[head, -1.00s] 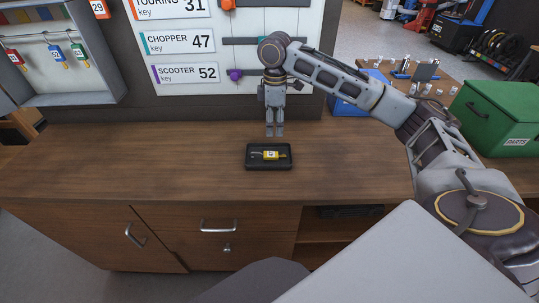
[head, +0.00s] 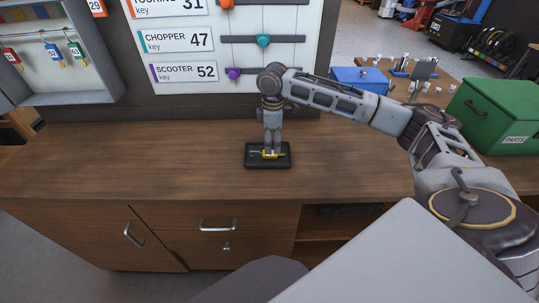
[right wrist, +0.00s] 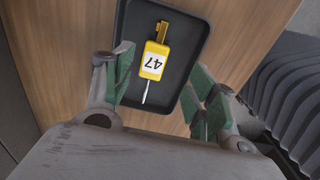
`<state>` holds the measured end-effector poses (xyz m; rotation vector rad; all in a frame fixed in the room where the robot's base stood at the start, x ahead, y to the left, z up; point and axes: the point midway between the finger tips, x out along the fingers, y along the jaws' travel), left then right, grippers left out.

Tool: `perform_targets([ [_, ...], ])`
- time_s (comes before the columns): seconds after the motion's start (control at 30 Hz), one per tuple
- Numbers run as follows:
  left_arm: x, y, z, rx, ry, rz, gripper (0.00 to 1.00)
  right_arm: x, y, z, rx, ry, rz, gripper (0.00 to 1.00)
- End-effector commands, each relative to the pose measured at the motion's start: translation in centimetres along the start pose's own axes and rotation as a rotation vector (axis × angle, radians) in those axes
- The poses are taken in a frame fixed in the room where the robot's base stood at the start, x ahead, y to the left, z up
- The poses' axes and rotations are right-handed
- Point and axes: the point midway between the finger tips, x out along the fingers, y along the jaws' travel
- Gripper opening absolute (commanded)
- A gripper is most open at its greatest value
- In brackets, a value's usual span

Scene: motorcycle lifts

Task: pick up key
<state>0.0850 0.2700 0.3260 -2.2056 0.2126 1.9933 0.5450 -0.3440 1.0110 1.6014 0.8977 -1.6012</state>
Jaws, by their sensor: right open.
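The key (right wrist: 154,60) has a yellow tag with a white label reading 47, a brass-coloured piece at one end and a thin silver piece at the other. It lies flat in a small black tray (right wrist: 190,22). In the head view the key (head: 279,155) is partly hidden by my fingers, and the tray (head: 252,162) sits on the wooden counter. My right gripper (head: 272,150) points down over the tray. In the right wrist view the gripper (right wrist: 163,85) is open and empty, its green-padded fingers on either side of the key. My left gripper is not in view.
The wooden counter (head: 130,150) is clear left of the tray. Behind stand a board with key labels (head: 175,40) and a cabinet of hanging keys (head: 45,50). A blue box (head: 358,78) and a green parts box (head: 495,115) are at the right.

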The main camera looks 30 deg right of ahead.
Motion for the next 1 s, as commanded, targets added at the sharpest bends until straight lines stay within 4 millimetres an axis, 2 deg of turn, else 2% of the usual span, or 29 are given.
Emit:
perform_targets([
  [0.27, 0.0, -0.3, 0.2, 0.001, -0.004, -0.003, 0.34, 0.3, 0.0, 0.0, 0.001, 0.000, 0.001, 0.57],
  [0.53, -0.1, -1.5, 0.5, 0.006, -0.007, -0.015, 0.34, 0.8, 0.1, -0.1, 0.001, -0.001, -0.001, 0.57],
  [0.77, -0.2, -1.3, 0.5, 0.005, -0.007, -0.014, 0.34, 3.0, 0.7, -0.8, 0.001, -0.001, -0.002, 0.57],
  [1.0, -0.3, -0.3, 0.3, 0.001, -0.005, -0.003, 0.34, 5.2, 0.8, -0.9, 0.001, -0.001, 0.001, 0.57],
])
